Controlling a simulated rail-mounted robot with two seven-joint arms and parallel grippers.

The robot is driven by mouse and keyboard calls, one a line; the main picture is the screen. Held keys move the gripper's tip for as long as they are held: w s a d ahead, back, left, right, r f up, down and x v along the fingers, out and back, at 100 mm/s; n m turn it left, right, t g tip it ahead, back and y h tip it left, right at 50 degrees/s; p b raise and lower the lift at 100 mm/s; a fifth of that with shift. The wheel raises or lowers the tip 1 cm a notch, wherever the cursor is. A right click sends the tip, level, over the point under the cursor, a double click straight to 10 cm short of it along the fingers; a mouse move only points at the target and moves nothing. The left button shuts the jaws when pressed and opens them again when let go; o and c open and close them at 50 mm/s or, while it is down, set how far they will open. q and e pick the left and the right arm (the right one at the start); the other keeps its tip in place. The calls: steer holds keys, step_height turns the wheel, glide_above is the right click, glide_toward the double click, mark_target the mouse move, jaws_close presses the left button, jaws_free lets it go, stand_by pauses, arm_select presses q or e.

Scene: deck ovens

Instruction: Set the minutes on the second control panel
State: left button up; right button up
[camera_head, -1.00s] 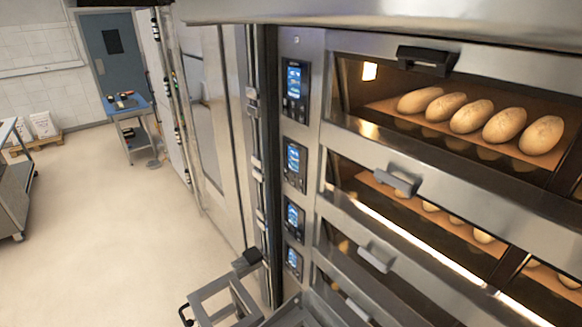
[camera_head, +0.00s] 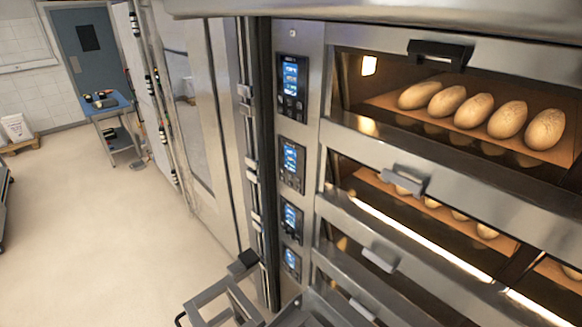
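Several control panels with lit blue screens run down the steel column left of the oven doors. The top panel (camera_head: 291,87) is the largest in view. The second control panel (camera_head: 291,165) sits below it, with a blue screen above dark buttons; its digits are too small to read. A third panel (camera_head: 290,219) and a lowest panel (camera_head: 290,263) are further down. Neither of my grippers shows in the head view, and nothing touches the panels.
The top oven deck holds several loaves (camera_head: 475,110) behind glass. Door handles (camera_head: 440,54) stick out on the right. A metal frame cart (camera_head: 225,300) stands at the bottom below the panels. A blue-topped table (camera_head: 108,107) stands far left; the floor (camera_head: 90,220) between is clear.

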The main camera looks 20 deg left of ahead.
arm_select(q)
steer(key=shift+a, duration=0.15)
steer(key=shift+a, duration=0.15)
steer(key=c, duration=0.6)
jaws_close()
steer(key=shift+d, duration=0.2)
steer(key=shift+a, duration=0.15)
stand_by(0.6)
